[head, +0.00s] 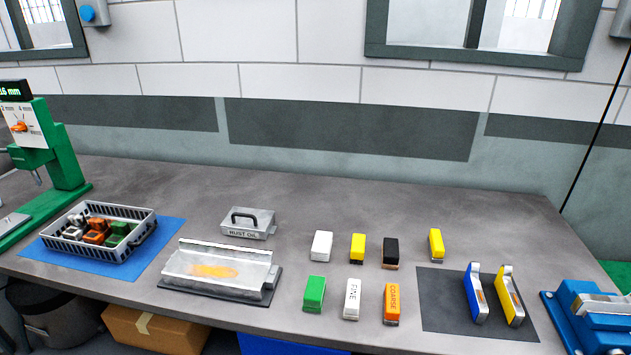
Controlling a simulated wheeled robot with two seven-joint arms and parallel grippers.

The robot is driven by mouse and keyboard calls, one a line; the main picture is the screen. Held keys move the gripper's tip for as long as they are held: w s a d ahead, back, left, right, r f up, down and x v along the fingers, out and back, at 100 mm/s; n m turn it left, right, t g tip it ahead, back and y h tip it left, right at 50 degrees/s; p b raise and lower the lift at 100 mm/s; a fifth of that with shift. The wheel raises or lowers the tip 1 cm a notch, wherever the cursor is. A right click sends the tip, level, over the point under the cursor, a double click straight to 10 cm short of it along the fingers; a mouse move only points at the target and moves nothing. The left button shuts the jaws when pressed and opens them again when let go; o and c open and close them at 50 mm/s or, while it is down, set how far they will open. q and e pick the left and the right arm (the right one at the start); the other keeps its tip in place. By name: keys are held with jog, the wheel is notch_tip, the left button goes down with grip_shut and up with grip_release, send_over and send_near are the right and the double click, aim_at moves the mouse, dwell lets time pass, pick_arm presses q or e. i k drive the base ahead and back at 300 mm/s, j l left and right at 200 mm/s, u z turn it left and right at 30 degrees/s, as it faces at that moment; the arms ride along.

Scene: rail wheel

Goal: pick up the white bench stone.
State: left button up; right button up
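Two white blocks stand on the grey workbench in the head view. One plain white block (321,245) is in the back row, left of a yellow block. Another white block (352,299), marked FINE, is in the front row between a green block (314,293) and an orange block (392,303) marked COARSE. The marking suggests the front one is a stone; I cannot tell for certain which is the white bench stone. Neither block is touched by a gripper. Neither of my grippers is in view.
Yellow (357,248) and black (390,252) blocks stand behind; another yellow block (436,245) is further right. A clear-covered tray (220,269) and a rust oil box (248,223) are left. A dark mat (445,318) carries blue and yellow tools. A blue vise (590,315) is far right.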

aim_at(352, 297)
jog(key=z, duration=1.8)
jog(key=j+u, duration=0.1)
jog(key=u, duration=1.25)
jog(key=i, duration=0.3)
